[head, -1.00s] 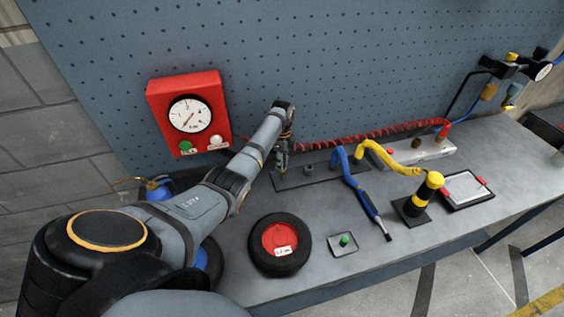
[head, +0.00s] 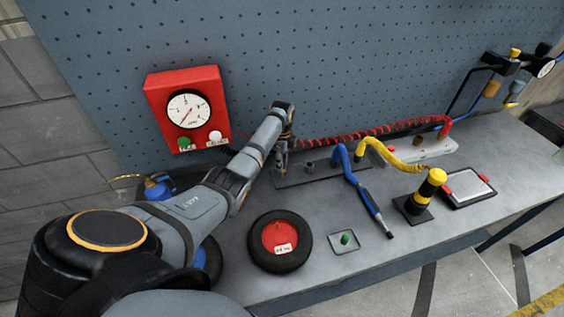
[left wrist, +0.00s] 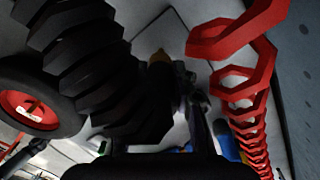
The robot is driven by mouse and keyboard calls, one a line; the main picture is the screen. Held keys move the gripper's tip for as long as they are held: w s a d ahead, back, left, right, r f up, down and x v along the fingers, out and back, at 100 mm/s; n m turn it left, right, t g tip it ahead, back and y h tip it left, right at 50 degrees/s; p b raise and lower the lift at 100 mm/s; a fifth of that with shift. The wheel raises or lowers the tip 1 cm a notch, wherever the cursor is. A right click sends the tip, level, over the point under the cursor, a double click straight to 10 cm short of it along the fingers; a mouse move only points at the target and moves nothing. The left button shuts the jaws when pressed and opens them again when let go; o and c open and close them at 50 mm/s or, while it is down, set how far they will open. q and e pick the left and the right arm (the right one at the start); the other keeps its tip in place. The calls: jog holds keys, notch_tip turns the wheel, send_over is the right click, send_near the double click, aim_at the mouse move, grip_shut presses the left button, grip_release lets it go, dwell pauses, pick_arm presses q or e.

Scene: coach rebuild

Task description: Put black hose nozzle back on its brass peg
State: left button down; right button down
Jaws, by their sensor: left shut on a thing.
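My left gripper (head: 281,163) is down at the left end of the dark rack plate (head: 295,180) at the back of the bench. It is shut on the black hose nozzle, mostly hidden by the fingers in the head view. In the left wrist view a black ribbed hose (left wrist: 95,65) runs close to the gripper on the left. A brass-coloured spot (left wrist: 158,56) shows beyond the dark nozzle area, perhaps the peg; I cannot tell if the nozzle touches it. My right gripper is not in view.
A dark stub (head: 310,167), blue hose (head: 348,172) and yellow hose (head: 385,157) stand right of the gripper. A red coiled hose (head: 375,131) runs behind. A red gauge box (head: 186,108) hangs at left.

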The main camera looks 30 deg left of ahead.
pick_arm(q)
jog(key=shift+f+b, duration=0.7)
jog(key=shift+f, duration=0.6)
jog(key=c, duration=1)
grip_release()
notch_tip(320, 180, up, 12)
jog(key=shift+r, duration=0.1)
